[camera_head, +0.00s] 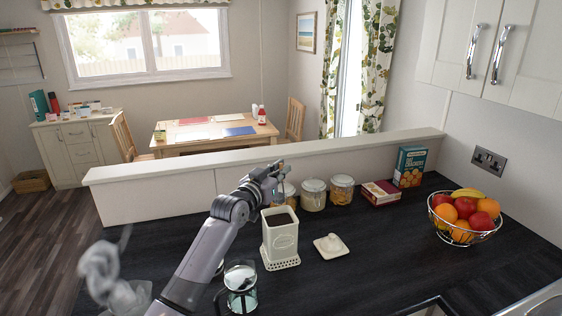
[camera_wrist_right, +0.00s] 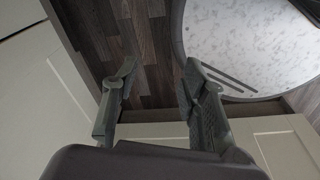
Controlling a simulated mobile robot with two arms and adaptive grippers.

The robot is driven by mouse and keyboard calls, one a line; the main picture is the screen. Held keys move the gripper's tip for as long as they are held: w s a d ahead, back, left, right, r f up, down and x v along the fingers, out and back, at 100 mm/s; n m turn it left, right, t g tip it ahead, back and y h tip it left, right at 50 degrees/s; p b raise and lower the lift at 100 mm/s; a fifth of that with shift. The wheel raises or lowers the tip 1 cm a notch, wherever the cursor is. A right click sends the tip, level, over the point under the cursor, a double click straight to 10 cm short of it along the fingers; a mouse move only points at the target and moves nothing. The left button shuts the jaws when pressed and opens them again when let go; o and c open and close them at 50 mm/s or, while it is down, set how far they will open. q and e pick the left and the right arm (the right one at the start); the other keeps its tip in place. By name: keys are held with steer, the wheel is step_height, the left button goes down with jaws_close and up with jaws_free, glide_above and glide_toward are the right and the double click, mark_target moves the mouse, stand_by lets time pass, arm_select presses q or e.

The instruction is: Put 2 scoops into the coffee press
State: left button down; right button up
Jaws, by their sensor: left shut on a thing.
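The coffee press (camera_head: 241,291), a glass jug with a dark frame, stands open on the dark counter beside my left forearm, which hides part of it. A cream canister (camera_head: 281,238) stands open behind it to the right, and its lid (camera_head: 330,246) lies on the counter to the right. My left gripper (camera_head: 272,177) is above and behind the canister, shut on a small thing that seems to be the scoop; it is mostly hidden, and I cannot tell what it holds. My right gripper (camera_wrist_right: 158,66) is open and empty in the right wrist view.
Glass jars (camera_head: 313,195), a flat red box (camera_head: 381,193) and a cracker box (camera_head: 409,167) stand along the low wall (camera_head: 320,155). A wire fruit bowl (camera_head: 464,216) stands at the right. The counter (camera_head: 400,260) between lid and bowl is clear.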

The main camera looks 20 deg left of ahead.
mark_target(279, 203)
arm_select(q)
steer(key=shift+s+a+f+b, duration=0.1)
steer(key=shift+a+f+b, duration=0.05)
steer(key=shift+f+b, duration=0.35)
steer(key=shift+f, duration=0.25)
steer(key=shift+f+b, duration=0.7)
steer(key=shift+b, duration=0.05)
steer(key=shift+f+b, duration=0.8)
steer(key=shift+f, duration=0.15)
step_height(279, 203, down, 2)
steer(key=shift+b, duration=0.65)
steer(key=shift+f+b, duration=1.25)
steer(key=shift+f, duration=0.65)
arm_select(e)
step_height(279, 203, down, 8)
steer(key=s+a, duration=0.1)
steer(key=s, duration=0.1)
steer(key=shift+a, duration=0.25)
arm_select(q)
steer(key=shift+r, duration=0.15)
arm_select(e)
steer(key=shift+r, duration=0.15)
